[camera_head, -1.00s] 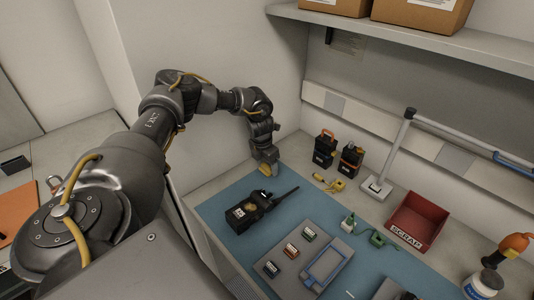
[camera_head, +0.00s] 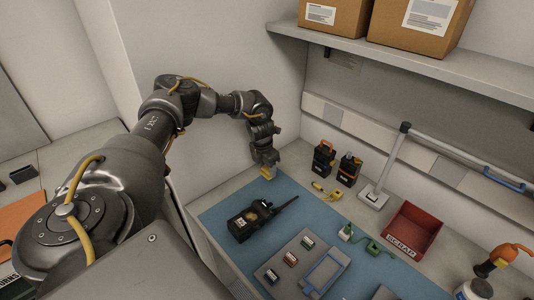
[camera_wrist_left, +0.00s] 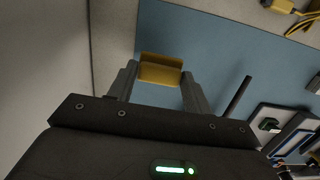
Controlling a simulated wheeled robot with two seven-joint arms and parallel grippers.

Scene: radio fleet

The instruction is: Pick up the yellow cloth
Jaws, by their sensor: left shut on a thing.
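The yellow cloth (camera_head: 268,173) is at the tip of my left gripper (camera_head: 266,168), near the back left corner of the blue mat (camera_head: 222,208). In the left wrist view the cloth (camera_wrist_left: 160,70) shows as a folded yellow piece held between the two fingers of the left gripper (camera_wrist_left: 160,80). The gripper is shut on it. Whether the cloth still touches the surface below is hard to tell. My right gripper is not in view.
A black radio (camera_head: 252,218) lies on the mat close by. A wall rises close behind and left of the gripper.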

